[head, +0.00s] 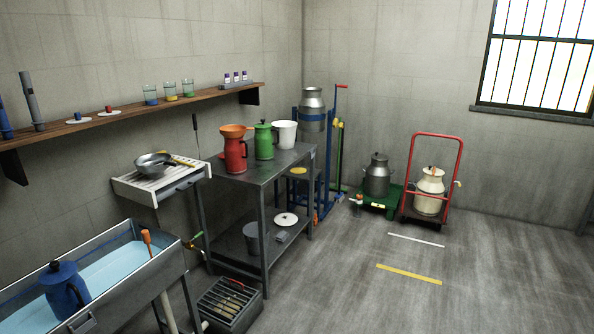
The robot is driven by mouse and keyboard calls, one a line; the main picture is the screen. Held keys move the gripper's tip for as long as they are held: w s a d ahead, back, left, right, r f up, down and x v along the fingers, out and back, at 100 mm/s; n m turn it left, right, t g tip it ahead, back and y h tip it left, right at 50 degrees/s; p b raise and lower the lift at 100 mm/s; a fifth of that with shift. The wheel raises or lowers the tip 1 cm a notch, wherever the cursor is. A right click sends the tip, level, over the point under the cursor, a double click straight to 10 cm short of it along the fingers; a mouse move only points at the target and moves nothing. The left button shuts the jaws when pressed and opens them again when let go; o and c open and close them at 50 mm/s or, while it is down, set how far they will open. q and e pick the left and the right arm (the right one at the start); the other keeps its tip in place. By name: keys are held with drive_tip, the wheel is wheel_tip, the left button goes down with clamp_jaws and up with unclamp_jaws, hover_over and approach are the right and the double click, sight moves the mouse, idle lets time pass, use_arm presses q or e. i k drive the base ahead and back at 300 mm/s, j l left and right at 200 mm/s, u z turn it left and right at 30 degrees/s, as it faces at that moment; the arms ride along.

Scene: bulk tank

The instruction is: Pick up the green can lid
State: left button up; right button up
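A green can (264,146) stands upright on the grey metal table in the head view. Its green lid (262,125), with a small knob on top, appears to sit on the can's mouth. A red can (235,155) with an orange funnel-like top (235,130) stands close on its left. A white bucket (285,134) stands close on its right. Neither of my grippers is in view.
The metal table (262,175) has a bare front strip; its lower shelf holds a white lid (286,219) and a grey bucket (256,237). A water-filled sink (118,267) with a blue can (64,291) is at front left. A wall shelf (130,110) runs above. The right floor is mostly clear.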

sight(262, 125)
drive_tip(key=i, duration=2.95)
